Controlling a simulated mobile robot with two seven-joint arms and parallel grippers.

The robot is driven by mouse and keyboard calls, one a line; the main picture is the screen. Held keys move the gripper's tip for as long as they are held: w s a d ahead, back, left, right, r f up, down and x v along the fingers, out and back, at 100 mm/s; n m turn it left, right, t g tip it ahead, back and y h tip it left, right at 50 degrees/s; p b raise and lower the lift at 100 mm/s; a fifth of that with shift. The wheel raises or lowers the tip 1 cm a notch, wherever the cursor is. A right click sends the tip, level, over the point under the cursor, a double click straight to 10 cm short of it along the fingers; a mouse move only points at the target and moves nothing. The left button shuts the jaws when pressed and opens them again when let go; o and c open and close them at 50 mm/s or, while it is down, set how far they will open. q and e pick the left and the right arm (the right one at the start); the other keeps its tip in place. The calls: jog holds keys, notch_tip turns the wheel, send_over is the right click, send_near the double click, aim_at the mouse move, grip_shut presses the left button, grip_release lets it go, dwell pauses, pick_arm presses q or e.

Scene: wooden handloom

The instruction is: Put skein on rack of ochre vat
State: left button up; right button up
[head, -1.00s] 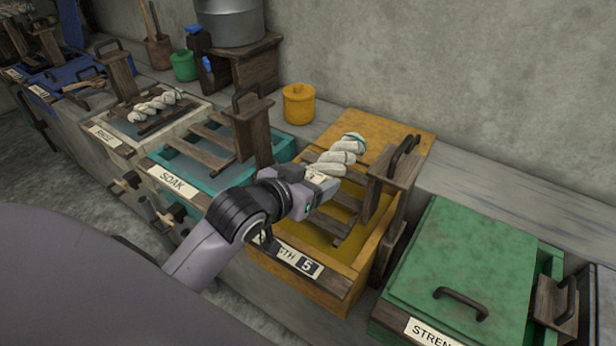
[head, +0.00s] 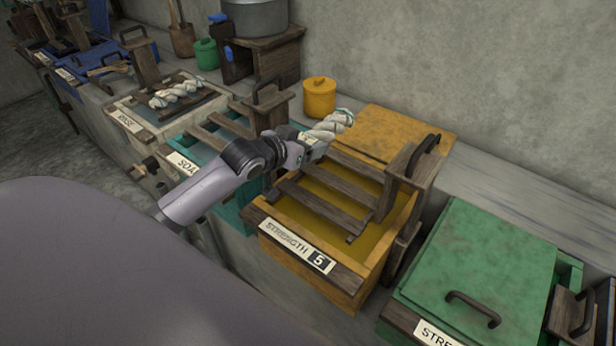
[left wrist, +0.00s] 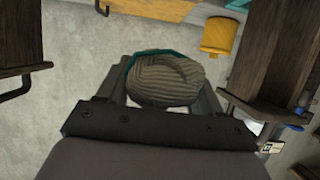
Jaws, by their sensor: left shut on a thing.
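A twisted off-white skein (head: 330,127) with teal ties is held by my left gripper (head: 306,146). It is in the air over the left edge of the ochre vat (head: 350,277), near the teal soak vat. In the left wrist view the skein's rounded end (left wrist: 166,80) sits between the fingers. The ochre vat is open, with yellow liquid inside and a label reading STRENGTH 5. Its dark slatted rack (head: 328,197) lies across the opening, bare, with an upright handle post (head: 411,165) at its right end. My right gripper is not in view.
The soak vat (head: 185,168) with its own rack and tall post (head: 270,98) stands left of the ochre vat. Another skein (head: 175,94) lies on the rinse vat's rack. A lidded green vat (head: 485,262) stands to the right. An ochre jar (head: 319,97) stands behind.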

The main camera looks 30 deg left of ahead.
pick_arm(q)
notch_tip(320, 180, down, 10)
jog(key=b, duration=0.1)
jog(key=shift+f, duration=0.15)
jog(key=o, duration=1.2)
jog(key=shift+f, duration=0.1)
jog(key=shift+c, duration=0.2)
jog(key=shift+s, duration=0.1)
jog(key=p+v, duration=0.1)
jog(key=v, duration=1)
jog(key=shift+s+r, duration=0.3)
jog(key=shift+s, duration=0.05)
jog(key=shift+s, duration=0.1)
